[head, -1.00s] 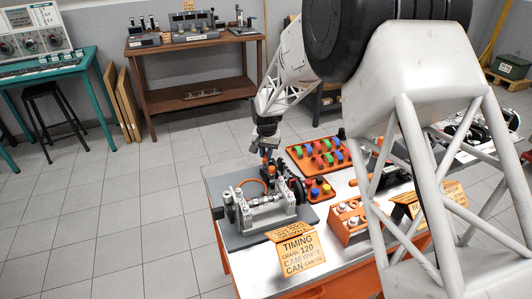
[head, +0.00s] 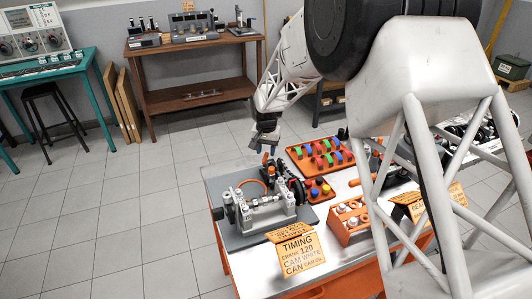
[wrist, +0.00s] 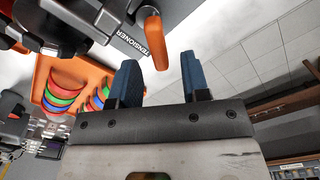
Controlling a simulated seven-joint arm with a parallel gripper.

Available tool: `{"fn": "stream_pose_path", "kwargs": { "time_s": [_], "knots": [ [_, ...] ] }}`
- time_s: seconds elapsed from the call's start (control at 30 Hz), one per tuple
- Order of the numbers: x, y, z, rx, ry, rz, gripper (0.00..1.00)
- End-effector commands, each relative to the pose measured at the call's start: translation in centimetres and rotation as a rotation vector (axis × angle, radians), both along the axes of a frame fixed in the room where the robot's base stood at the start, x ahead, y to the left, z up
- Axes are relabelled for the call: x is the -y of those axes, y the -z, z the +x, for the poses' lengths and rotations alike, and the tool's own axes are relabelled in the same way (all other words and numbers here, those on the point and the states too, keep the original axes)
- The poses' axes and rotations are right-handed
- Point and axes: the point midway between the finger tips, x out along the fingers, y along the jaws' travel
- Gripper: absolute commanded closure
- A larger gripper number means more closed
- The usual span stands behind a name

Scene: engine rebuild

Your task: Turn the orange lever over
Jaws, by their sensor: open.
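The orange lever (wrist: 152,38) is in the upper middle of the wrist view, on a grey block labelled TENSIONER (wrist: 125,38). It looks like a small orange upright in the head view (head: 265,159), at the back of the engine assembly (head: 266,207). My gripper (wrist: 160,72) is open, with two blue fingers and nothing between them. The lever lies ahead of the gap between the fingers and looks apart from both. In the head view my gripper (head: 265,143) hangs just above the lever. The exact distance is hard to tell.
An orange tray (head: 322,155) of coloured parts and a smaller orange tray (head: 319,190) stand right of the engine. An orange holder (head: 348,222) and a timing sign (head: 300,254) are nearer the front. Floor is clear left of the table.

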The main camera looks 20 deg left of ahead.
Motion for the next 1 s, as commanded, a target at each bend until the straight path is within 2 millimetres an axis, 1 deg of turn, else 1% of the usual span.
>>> {"fn": "stream_pose_path", "kwargs": {
  "time_s": [0.03,0.3,0.5,0.67,1.0],
  "knots": [
    [0.0,-0.7,0.0,0.002,0.000,0.001,0.57],
    [0.0,-4.1,0.0,0.002,0.000,0.001,0.57],
    [0.0,-5.7,0.0,0.001,0.000,0.001,0.57],
    [0.0,-6.1,0.0,0.001,0.000,0.000,0.57],
    [0.0,-6.0,0.1,-0.005,0.001,-0.001,0.57]
  ]
}}
